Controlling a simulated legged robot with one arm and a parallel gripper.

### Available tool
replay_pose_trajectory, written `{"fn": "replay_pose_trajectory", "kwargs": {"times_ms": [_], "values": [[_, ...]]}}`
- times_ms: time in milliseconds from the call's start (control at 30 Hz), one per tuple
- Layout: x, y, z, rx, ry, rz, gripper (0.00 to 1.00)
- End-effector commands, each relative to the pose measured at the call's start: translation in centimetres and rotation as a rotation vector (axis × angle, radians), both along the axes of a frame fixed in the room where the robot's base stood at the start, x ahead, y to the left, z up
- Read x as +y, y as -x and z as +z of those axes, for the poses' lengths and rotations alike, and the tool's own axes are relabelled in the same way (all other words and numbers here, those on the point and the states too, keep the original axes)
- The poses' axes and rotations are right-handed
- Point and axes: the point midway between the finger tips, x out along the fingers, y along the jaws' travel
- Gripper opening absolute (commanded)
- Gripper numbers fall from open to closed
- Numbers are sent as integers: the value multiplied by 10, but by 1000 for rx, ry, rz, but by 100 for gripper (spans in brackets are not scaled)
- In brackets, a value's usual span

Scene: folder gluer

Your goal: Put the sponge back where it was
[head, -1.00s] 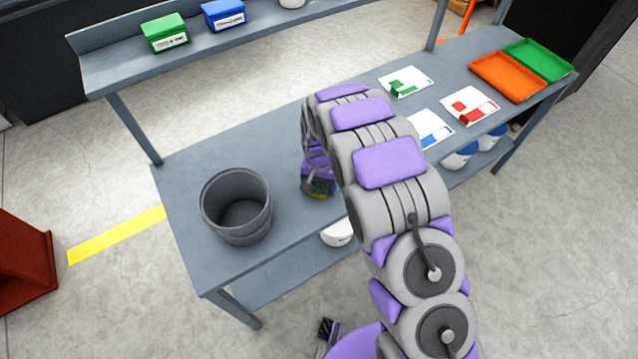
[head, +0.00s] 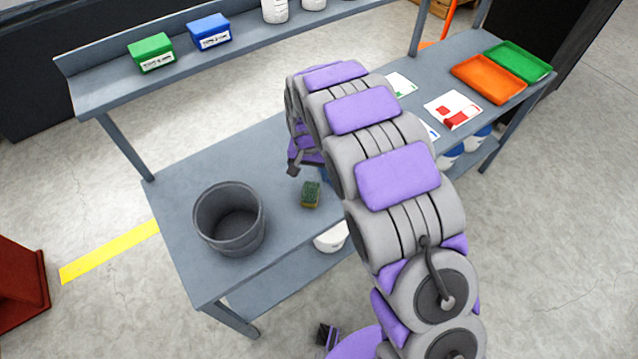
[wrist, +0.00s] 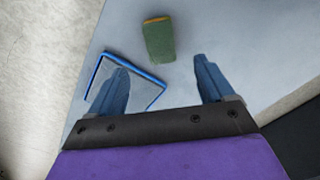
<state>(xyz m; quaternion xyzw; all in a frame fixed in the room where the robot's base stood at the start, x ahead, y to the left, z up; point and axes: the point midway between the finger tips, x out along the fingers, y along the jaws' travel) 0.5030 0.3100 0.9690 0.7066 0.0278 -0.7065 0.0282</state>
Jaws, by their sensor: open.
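The sponge (head: 311,195), green with a yellow-orange layer, lies on the grey bench right of the dark bucket. It also shows in the wrist view (wrist: 159,42), beyond my fingertips. My gripper (wrist: 160,66) is open and empty, with a gap between its fingers and the sponge. In the head view my gripper (head: 293,168) is up and left of the sponge, partly hidden by my arm. A blue-outlined square (wrist: 147,92) lies on the bench in the wrist view, partly behind the left finger. The sponge is outside this outline.
The dark grey bucket (head: 229,218) stands at the bench's left end. Printed cards (head: 452,109), an orange tray (head: 488,79) and a green tray (head: 518,61) are at the right end. A raised shelf along the back holds a green box (head: 151,52) and a blue box (head: 209,31).

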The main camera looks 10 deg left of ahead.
Motion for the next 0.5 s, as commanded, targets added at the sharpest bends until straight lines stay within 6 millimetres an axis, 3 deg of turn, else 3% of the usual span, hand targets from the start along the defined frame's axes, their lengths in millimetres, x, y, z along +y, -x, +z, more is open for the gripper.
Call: {"fn": "replay_pose_trajectory", "kwargs": {"times_ms": [333,500], "values": [[-4,1,9,1,2,-3,81],[-42,7,40,7,14,-21,81]]}}
